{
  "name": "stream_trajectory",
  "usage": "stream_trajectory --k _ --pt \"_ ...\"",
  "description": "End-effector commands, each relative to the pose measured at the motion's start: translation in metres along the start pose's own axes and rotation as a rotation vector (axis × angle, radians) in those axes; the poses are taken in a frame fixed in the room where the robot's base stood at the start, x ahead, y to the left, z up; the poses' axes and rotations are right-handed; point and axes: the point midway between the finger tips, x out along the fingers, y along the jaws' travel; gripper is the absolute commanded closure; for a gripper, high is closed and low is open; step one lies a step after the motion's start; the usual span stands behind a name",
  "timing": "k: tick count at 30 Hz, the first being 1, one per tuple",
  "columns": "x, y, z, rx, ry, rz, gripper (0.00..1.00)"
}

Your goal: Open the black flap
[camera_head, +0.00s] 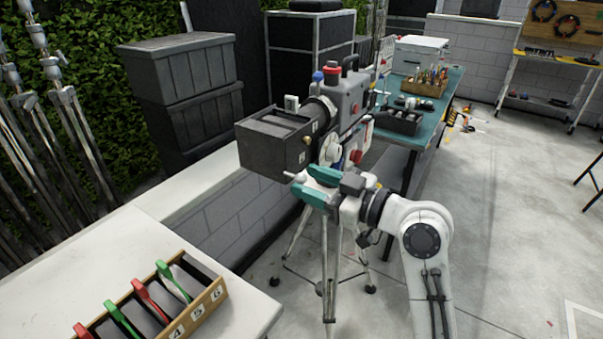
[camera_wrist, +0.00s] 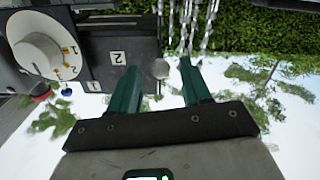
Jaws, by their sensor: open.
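A black box-shaped front piece (camera_head: 270,145) sits on the grey film camera (camera_head: 350,100), on a tripod. I cannot tell for sure which of its panels is the flap. In the wrist view a dark panel (camera_wrist: 100,45) carries labels 1 and 2. A small round silver knob (camera_wrist: 160,69) shows beside it, between the fingertips in the picture. My gripper (camera_head: 305,182) has teal fingers and is just below the black box. In the wrist view my gripper (camera_wrist: 160,75) is open, its fingers apart on either side of the knob. I see no contact with the knob.
A white dial (camera_wrist: 37,54) is at the panel's left. A wooden rack (camera_head: 195,312) with red and green handles stands on a pale counter (camera_head: 90,250) at lower left. A teal workbench (camera_head: 435,105) with tools is behind. The floor on the right is largely clear.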

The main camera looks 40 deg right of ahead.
Motion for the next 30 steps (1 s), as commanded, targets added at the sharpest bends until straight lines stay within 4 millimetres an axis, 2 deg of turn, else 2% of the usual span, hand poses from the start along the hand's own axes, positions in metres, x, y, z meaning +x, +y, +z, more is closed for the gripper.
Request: stream_trajectory --k 1,6,17,30 --pt "0.008 0.000 -0.002 0.001 0.000 -0.003 0.52" --pt "0.022 0.000 -0.001 0.001 0.000 0.000 0.52" --pt "0.026 0.000 0.001 0.001 -0.001 0.000 0.52" --pt "0.026 0.000 0.001 0.001 -0.001 0.000 0.94"
